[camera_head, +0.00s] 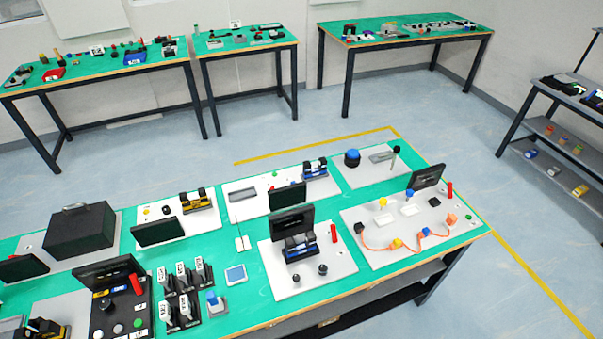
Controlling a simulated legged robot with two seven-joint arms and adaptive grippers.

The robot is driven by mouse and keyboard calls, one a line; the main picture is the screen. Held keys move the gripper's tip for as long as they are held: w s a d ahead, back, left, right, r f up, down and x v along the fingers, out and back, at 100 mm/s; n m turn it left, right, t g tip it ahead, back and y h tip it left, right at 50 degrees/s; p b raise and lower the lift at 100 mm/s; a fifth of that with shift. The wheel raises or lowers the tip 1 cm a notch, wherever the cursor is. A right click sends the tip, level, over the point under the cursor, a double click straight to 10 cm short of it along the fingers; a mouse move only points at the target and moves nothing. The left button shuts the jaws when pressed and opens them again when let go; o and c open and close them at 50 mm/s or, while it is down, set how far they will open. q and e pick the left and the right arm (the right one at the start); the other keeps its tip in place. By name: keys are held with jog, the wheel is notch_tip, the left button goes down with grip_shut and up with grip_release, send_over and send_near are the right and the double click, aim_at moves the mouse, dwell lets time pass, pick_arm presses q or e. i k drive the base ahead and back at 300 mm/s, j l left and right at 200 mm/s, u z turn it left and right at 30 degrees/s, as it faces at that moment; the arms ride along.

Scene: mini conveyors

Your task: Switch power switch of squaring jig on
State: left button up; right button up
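I cannot tell which station on the green-topped bench (245,300) is the squaring jig, and no power switch can be made out for certain. A white station board (335,285) at front centre carries a dark screen (291,222), a blue-and-black device (300,246), a red upright piece (333,233) and two black knobs (294,280). A black panel (125,305) at front left has a red piece (136,284) and round buttons, one of them green (138,322). Neither of my grippers is in view.
A white board (365,222) with an orange cable (375,249) is at right. A black case (79,228) stands at left, and several black holders (183,305) stand beside a small blue-screened device (236,274). Open floor (270,125) lies behind the bench, before further tables.

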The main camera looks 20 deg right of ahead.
aim_at(333, 229)
jog(key=l+u, duration=0.15)
jog(key=u, duration=0.25)
jog(key=l+u, duration=0.1)
jog(key=u, duration=0.35)
jog(key=l+u, duration=0.1)
jog(key=u, duration=0.3)
jog(key=k+l+u, duration=0.45)
jog(key=l, duration=0.4)
jog(key=k+l+u, duration=0.45)
jog(key=k+l, duration=0.2)
jog(key=k, duration=0.15)
jog(key=k+l, duration=0.4)
